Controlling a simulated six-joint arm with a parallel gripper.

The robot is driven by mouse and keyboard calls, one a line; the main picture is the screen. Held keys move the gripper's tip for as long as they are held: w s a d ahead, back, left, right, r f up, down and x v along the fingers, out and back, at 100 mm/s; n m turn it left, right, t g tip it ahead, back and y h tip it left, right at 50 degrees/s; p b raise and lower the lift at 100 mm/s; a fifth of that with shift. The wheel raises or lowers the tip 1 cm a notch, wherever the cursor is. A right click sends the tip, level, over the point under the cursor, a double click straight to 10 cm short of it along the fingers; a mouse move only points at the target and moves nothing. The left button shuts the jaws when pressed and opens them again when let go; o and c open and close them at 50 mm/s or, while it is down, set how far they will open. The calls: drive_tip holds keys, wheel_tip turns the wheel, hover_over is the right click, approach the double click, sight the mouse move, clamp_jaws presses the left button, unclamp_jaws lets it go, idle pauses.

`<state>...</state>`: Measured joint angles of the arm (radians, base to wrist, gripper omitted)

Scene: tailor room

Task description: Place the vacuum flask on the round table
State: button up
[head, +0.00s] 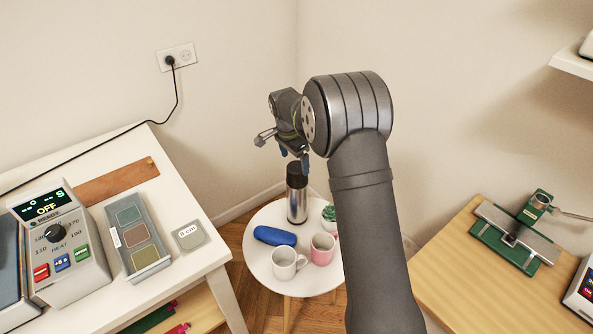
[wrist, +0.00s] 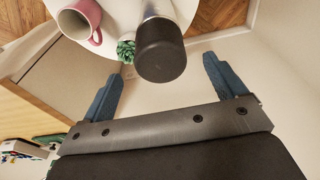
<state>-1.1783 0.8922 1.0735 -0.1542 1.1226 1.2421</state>
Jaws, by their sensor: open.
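The vacuum flask (head: 297,196), silver with a dark cap, stands upright on the white round table (head: 262,218) near its back edge. In the wrist view the flask's dark cap (wrist: 161,50) lies ahead of my fingers, about midway between them. My gripper (head: 294,158) is just above the flask in the head view. In the wrist view my gripper (wrist: 162,83) is open, with its two blue-grey fingers wide apart and nothing held. I cannot tell whether any finger touches the flask.
The round table also holds a blue case (head: 274,236), a white mug (head: 287,263), a pink mug (head: 322,248) and a small potted plant (head: 329,213). A white desk (head: 190,200) with a heat controller (head: 62,240) is at left. A wooden table (head: 450,265) is at right.

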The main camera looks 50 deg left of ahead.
sight(297, 166)
drive_tip(key=shift+s+r, duration=0.15)
drive_tip(key=shift+r, duration=0.7)
drive_tip(key=shift+s+r, duration=0.1)
drive_tip(key=shift+r, duration=0.75)
drive_tip(key=f, duration=0.4)
drive_tip(key=w+f, duration=0.1)
drive_tip(key=f, duration=0.7)
drive_tip(key=shift+w+f, duration=0.25)
drive_tip(key=shift+w, duration=0.15)
wheel_tip(297, 166, up, 3)
drive_tip(key=shift+f, duration=0.1)
drive_tip(key=shift+r, duration=0.65)
